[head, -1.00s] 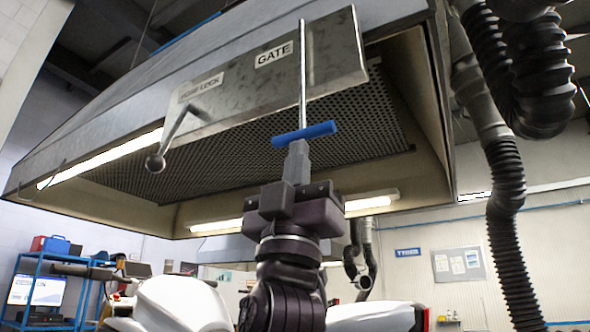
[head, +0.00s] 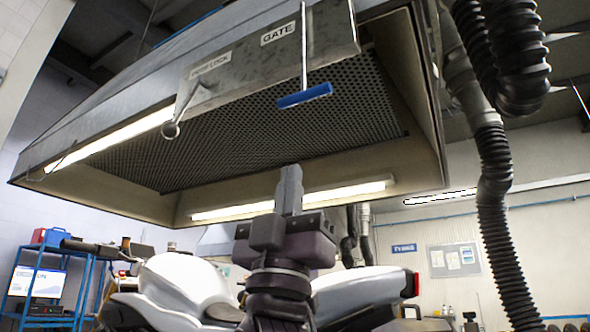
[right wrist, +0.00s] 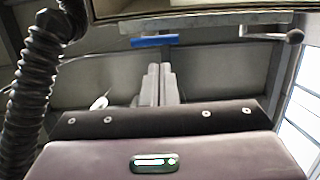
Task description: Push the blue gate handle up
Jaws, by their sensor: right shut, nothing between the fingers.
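The blue gate handle (head: 305,95) is a crossbar at the lower end of a thin metal rod (head: 303,45) that hangs from the hood's GATE panel (head: 335,30). In the right wrist view the blue handle (right wrist: 154,41) shows beyond the fingertips. My right gripper (head: 289,172) points up, shut and empty, below the handle and apart from it. Its two fingers (right wrist: 161,72) lie together in the right wrist view. My left gripper is not in view.
A lock lever (head: 186,112) with a ball knob hangs left of the handle. The extraction hood (head: 150,200) with its mesh spans above. A black hose (head: 493,190) hangs at right. A white motorcycle (head: 180,285) stands behind my arm. Between gripper and handle is free air.

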